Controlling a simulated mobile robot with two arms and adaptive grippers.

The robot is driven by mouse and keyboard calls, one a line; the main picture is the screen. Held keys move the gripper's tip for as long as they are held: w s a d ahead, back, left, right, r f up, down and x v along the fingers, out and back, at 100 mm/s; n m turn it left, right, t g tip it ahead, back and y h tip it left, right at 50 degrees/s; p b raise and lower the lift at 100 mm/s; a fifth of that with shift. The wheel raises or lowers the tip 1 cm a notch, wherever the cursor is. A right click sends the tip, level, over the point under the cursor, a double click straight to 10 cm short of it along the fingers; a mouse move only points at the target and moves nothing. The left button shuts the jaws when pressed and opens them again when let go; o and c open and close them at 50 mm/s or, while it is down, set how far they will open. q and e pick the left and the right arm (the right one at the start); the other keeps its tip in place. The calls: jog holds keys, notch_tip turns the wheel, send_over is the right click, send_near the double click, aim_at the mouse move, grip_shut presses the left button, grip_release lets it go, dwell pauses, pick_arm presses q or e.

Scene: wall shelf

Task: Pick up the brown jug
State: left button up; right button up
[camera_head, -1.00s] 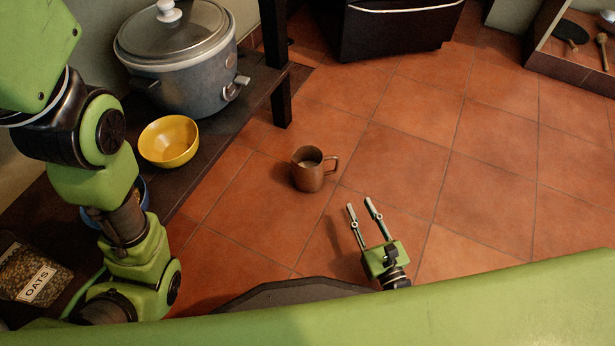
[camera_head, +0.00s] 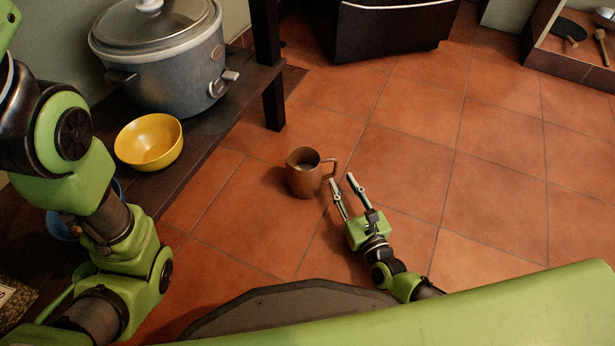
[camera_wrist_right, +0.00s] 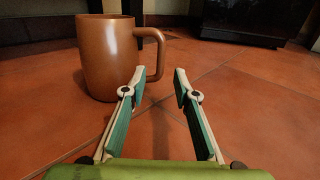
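The brown jug (camera_head: 303,178) stands upright on the tiled floor, with its handle on the right side. In the right wrist view the jug (camera_wrist_right: 108,60) is ahead and left of centre, its handle (camera_wrist_right: 157,55) just beyond the fingertips. My right gripper (camera_head: 344,184) is open and empty, low near the floor, just right of the jug and pointing toward its handle side. The right wrist view shows both fingers (camera_wrist_right: 157,82) apart with nothing between them. My left arm shows at the left of the head view; its gripper is not visible.
A dark low shelf (camera_head: 222,118) on the left holds a slow cooker (camera_head: 165,65) and a yellow bowl (camera_head: 149,142). The shelf's dark leg (camera_head: 274,105) stands behind the jug. A black cabinet (camera_head: 390,30) is at the back. The floor (camera_head: 500,180) to the right is clear.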

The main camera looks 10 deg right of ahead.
aim_at(336, 172)
jog(key=w, duration=0.1)
jog(key=w+b, duration=0.2)
jog(key=shift+w+a+f, duration=0.15)
jog(key=shift+w+a, duration=0.15)
jog(key=shift+w, duration=0.3)
grip_shut()
jog(key=shift+r, duration=0.25)
jog(key=shift+r, duration=0.15)
